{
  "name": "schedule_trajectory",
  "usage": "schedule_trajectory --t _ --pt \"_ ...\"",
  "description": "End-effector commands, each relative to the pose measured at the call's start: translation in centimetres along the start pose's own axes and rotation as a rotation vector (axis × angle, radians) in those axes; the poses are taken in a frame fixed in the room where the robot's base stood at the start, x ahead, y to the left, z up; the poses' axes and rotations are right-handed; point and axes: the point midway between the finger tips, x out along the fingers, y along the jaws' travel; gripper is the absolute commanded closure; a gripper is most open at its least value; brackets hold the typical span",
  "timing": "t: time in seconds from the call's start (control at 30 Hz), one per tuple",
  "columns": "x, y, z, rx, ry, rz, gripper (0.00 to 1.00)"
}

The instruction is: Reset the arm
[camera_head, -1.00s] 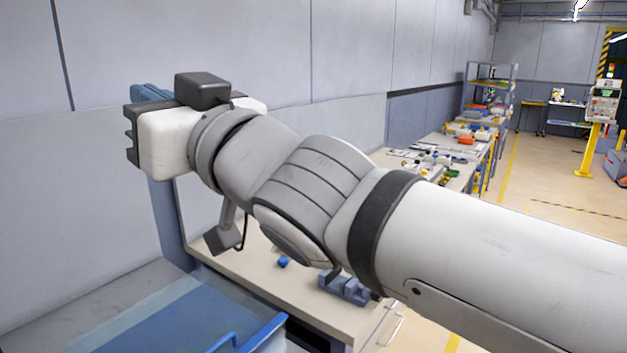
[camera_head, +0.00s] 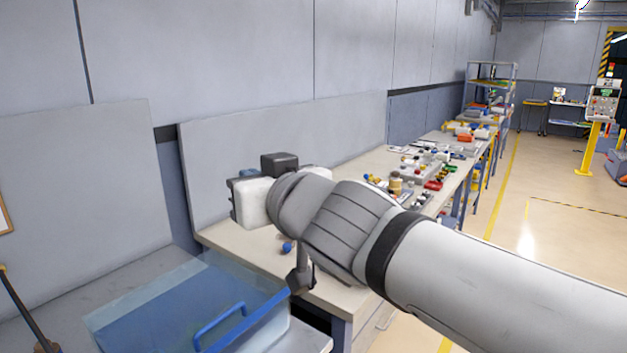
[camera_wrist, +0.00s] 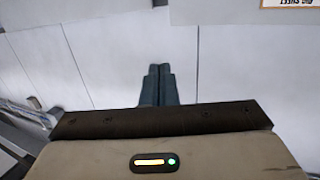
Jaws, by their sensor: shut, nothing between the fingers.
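My gripper shows in the wrist view (camera_wrist: 159,84), its two dark fingers pressed together with nothing between them. They point toward grey wall panels. In the head view my arm reaches in from the right, and the white gripper body (camera_head: 252,203) is above the near end of the workbench (camera_head: 225,238). The fingers are mostly hidden there behind the wrist and gripper body.
A blue translucent bin (camera_head: 170,310) with a blue handle stands at lower left. A small blue object (camera_head: 287,247) lies on the bench below my wrist. Several small parts crowd the bench's far end. Open floor (camera_head: 540,240) lies to the right.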

Motion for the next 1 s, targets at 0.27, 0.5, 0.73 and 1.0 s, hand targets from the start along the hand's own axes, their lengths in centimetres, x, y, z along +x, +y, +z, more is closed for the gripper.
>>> schedule_trajectory --t 0.27,0.5,0.73,1.0 --pt "-3.0 10.8 15.4 0.052 -0.458 0.311 1.0" --pt "-11.9 15.5 29.0 0.223 -0.935 0.482 1.0" --pt "-17.7 14.5 35.0 0.375 -1.194 0.492 1.0" --pt "-18.4 14.1 35.5 0.395 -1.228 0.484 1.0"
